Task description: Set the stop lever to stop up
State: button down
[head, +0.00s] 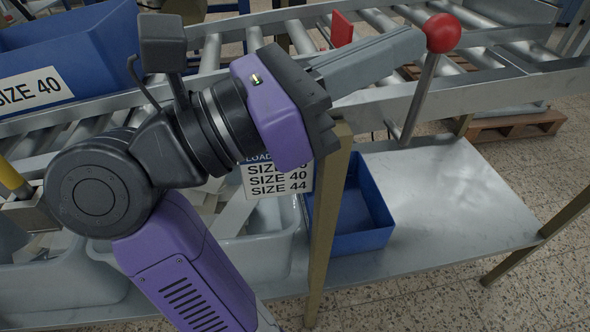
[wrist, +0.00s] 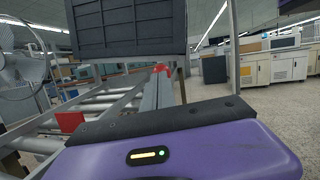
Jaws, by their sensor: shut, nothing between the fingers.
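The stop lever is a metal rod (head: 421,90) with a red ball knob (head: 443,33). It stands at the near side of the roller conveyor, leaning slightly right at the top in the head view. My gripper (head: 418,44) is shut and empty, its grey fingers pointing right. Their tips are at the knob's left side; I cannot tell whether they touch it. In the wrist view the knob (wrist: 157,68) shows beyond the fingertips, partly hidden. A red plate (head: 341,28) stands up among the rollers; it also shows in the wrist view (wrist: 70,122).
A blue SIZE 40 crate (head: 95,45) sits on the conveyor at left. Below are a metal shelf (head: 450,200), a blue tray (head: 365,235) and grey bins (head: 250,255). A size sign (head: 278,180) hangs beside a post (head: 327,230). A dark panel (wrist: 125,28) fills the upper wrist view.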

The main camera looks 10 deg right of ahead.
jog(key=shift+d+r, duration=0.15)
jog(key=shift+d, duration=0.25)
jog(key=shift+d+r, duration=0.1)
jog(key=shift+d, duration=0.1)
jog(key=shift+a, duration=0.1)
